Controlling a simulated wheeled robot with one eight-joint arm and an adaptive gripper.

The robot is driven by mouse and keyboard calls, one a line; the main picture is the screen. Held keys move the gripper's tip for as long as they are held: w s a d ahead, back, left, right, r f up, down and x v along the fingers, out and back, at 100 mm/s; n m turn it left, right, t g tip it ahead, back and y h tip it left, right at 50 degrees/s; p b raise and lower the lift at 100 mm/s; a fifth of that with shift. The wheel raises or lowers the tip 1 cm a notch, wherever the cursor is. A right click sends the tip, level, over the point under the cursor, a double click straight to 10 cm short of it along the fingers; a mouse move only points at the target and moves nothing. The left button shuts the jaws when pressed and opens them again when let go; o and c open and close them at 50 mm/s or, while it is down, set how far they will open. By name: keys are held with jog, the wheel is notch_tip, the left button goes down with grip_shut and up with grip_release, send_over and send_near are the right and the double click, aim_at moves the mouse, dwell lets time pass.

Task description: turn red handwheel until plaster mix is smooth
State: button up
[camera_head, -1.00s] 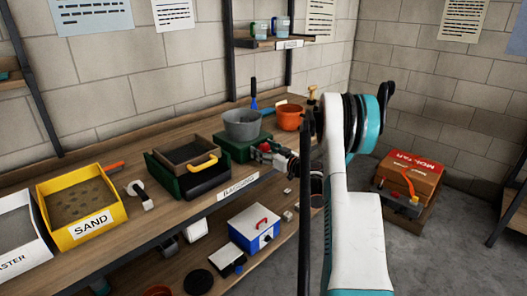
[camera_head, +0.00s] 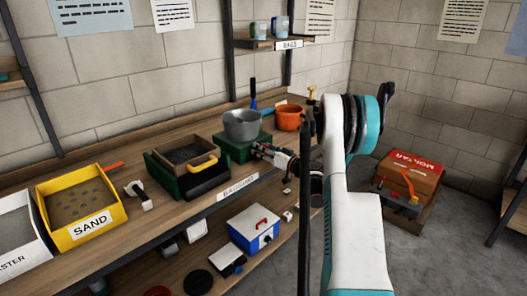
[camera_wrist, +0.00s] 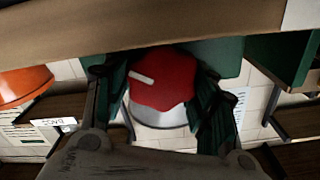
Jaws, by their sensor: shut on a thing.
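The red handwheel (camera_wrist: 163,82) sits between the two dark green fingers of my gripper (camera_wrist: 162,95) in the wrist view. A white mark shows on its upper left. My gripper is shut on it, one finger on each side. In the head view my gripper (camera_head: 268,153) is at the front of the green mixer base (camera_head: 229,148) and mostly hides the handwheel. The grey mixing bucket (camera_head: 242,126) stands upright on that base. The plaster mix inside cannot be made out.
An orange bucket (camera_head: 290,118) stands right of the mixer. A green box with a yellow handle (camera_head: 203,160) and a yellow sand bin (camera_head: 82,203) stand left on the bench. A blue-and-white box (camera_head: 255,228) is on the lower shelf. A bag stack (camera_head: 410,175) stands right.

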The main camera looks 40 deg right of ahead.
jog(key=shift+m, duration=0.8)
jog(key=o, duration=1.1)
jog(key=shift+c, duration=0.2)
